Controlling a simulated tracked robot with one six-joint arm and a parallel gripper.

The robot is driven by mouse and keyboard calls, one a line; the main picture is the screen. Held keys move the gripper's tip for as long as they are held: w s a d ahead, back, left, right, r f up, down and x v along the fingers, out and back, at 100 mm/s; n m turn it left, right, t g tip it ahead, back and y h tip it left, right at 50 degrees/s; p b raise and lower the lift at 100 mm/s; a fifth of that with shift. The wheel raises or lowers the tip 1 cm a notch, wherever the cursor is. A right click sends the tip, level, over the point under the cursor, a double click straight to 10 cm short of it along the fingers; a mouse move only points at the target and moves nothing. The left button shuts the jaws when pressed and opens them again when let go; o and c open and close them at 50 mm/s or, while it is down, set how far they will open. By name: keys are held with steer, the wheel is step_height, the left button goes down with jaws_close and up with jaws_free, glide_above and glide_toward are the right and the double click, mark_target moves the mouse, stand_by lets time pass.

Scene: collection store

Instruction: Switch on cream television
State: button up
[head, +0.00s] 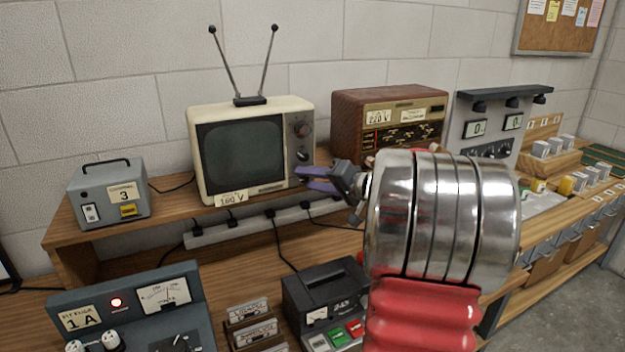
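The cream television (198,150) stands on the raised wooden shelf, with two rod antennas on top. Its screen (241,154) is dark grey. A grey control panel (300,143) with knobs runs down its right side, and a small label (231,198) reading about 160 V hangs at its lower front edge. My gripper (298,178) has purple fingers that reach in from the right to the lower part of this panel. The fingers look spread apart with nothing seen between them. I cannot tell whether the tips touch the panel; they hide part of its lower end.
A brown radio-like unit (345,118) stands right of the television. A grey box marked 3 (93,186) stands left. A power strip (255,224) with several plugs runs below the shelf. A panel with a red light (195,290) and a dark box (295,290) sit in front.

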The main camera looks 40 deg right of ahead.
steer(key=shift+c, duration=0.6)
jaws_close()
steer(key=shift+d, duration=0.2)
steer(key=shift+a+f, duration=0.1)
